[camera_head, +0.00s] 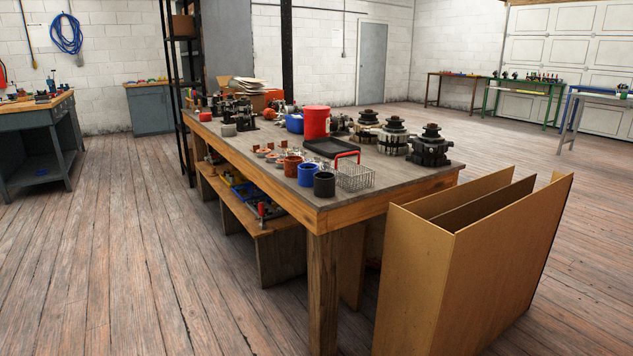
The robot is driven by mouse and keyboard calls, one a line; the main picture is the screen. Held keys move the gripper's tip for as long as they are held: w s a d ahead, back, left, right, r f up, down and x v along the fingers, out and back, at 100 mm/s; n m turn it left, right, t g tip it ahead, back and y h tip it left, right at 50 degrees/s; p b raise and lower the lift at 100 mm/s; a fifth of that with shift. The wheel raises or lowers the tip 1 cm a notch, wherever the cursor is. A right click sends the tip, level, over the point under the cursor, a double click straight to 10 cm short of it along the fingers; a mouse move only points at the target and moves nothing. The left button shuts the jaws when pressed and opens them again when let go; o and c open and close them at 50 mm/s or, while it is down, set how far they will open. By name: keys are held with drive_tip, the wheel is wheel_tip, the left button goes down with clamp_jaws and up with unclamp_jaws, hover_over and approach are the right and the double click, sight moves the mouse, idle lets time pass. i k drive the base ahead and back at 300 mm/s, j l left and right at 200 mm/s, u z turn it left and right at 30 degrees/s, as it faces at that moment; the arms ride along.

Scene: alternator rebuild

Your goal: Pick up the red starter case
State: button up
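A long wooden workbench (385,193) stands in the middle of the view. A bright red upright cylinder (316,121) stands on its top, behind a black tray (325,148). A smaller reddish-brown cup (292,166) stands near the front left edge, beside a blue cup (307,176) and a dark cup (324,186). A small red item (205,117) lies at the far left end of the bench. I cannot tell for sure which of these red things is the starter case. My gripper is not in view.
A wire basket (355,177) with a red handle stands beside the dark cup. Several alternators (429,148) line the bench's right side. A tall cardboard bin (470,270) stands on the floor at the near right end. The wooden floor (150,260) left of the bench is clear.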

sight(291, 164)
drive_tip(key=i+j+z, duration=0.1)
drive_tip(key=i, duration=0.4)
drive_tip(key=i+j+z, duration=0.15)
drive_tip(key=i+j, duration=0.15)
drive_tip(key=i, duration=0.15)
drive_tip(key=i+j+z, duration=0.1)
drive_tip(key=i+j, duration=0.15)
drive_tip(key=i, duration=0.2)
drive_tip(key=i+j, duration=0.15)
drive_tip(key=j, duration=0.25)
drive_tip(key=i+j, duration=0.15)
drive_tip(key=j, duration=0.25)
drive_tip(key=i+l+z, duration=0.15)
drive_tip(key=i, duration=0.15)
drive_tip(key=i+z, duration=0.1)
drive_tip(key=i, duration=0.2)
